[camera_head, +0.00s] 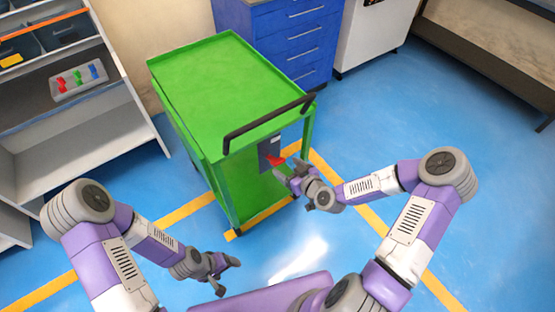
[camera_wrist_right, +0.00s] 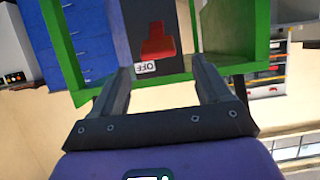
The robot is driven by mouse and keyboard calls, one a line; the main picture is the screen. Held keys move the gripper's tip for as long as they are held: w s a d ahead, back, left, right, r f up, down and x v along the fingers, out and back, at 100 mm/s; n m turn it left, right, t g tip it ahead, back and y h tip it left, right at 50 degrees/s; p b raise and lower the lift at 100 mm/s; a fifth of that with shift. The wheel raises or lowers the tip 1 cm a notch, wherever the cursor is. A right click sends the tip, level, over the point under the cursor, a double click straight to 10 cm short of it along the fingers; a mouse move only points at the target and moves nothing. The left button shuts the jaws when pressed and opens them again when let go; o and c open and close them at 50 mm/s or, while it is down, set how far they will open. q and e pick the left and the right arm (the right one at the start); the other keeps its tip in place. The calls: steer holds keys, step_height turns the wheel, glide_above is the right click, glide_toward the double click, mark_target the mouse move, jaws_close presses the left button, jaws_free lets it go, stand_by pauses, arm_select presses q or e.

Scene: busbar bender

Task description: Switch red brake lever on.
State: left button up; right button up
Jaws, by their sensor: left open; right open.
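The red brake lever (camera_head: 275,160) is on a dark grey panel (camera_head: 265,151) on the near end of the green cart (camera_head: 215,90). My right gripper (camera_head: 284,172) is open and empty, close in front of the lever in the head view. In the right wrist view, the red lever (camera_wrist_right: 158,42) shows beyond and between the open fingers (camera_wrist_right: 165,85), with a white label reading OFF (camera_wrist_right: 147,67) beside it. I cannot tell whether a finger touches it. My left gripper (camera_head: 228,275) is open and empty, low at the left, away from the cart.
The cart has a black handle (camera_head: 268,124) above the panel. A grey shelf (camera_head: 90,140) with a tray of coloured items (camera_head: 78,83) stands at the left. A blue drawer cabinet (camera_head: 295,40) is behind the cart. The blue floor in front is clear.

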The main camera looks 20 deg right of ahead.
mark_target(277, 160)
steer(key=b+x, duration=0.1)
steer(key=x, duration=0.6)
steer(key=shift+w+b, duration=0.25)
steer(key=shift+b, duration=0.05)
arm_select(q)
steer(key=shift+w+f, duration=0.1)
steer(key=shift+f, duration=0.8)
